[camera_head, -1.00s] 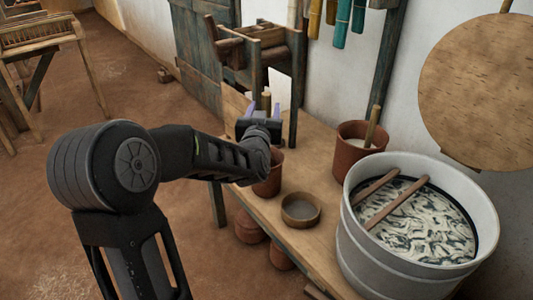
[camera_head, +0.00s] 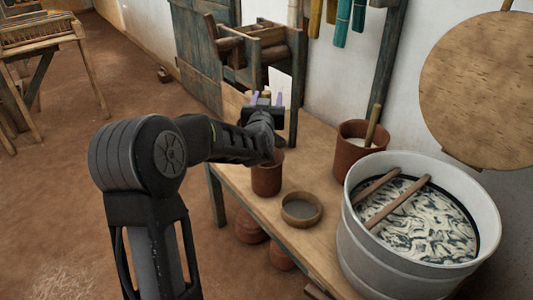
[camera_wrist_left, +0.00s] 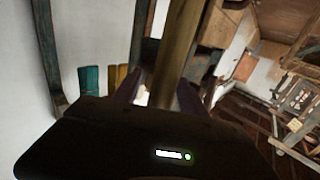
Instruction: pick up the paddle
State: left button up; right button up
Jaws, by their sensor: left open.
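My left gripper (camera_head: 267,98) is open at the back of the bench, its fingers pointing away toward the wooden frame. A pale brown wooden rod (camera_wrist_left: 178,45), which looks like the paddle's handle, runs up between its fingers in the left wrist view. The rod's top (camera_head: 266,95) shows small between the fingertips in the head view. The fingers stand on either side of it, and I cannot tell whether they touch it. Its lower part is hidden by the gripper and wrist. My right gripper is not in view.
A clay pot (camera_head: 267,181) and a shallow bowl (camera_head: 301,222) stand on the bench (camera_head: 325,165). Another clay pot (camera_head: 357,157) holds a stick. A large tub (camera_head: 375,255) with two sticks across it stands at right. A blue-grey wooden frame (camera_head: 300,85) rises behind the gripper.

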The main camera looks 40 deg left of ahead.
pick_arm(q)
jog(key=shift+c, duration=0.3)
grip_shut()
dwell(0.6)
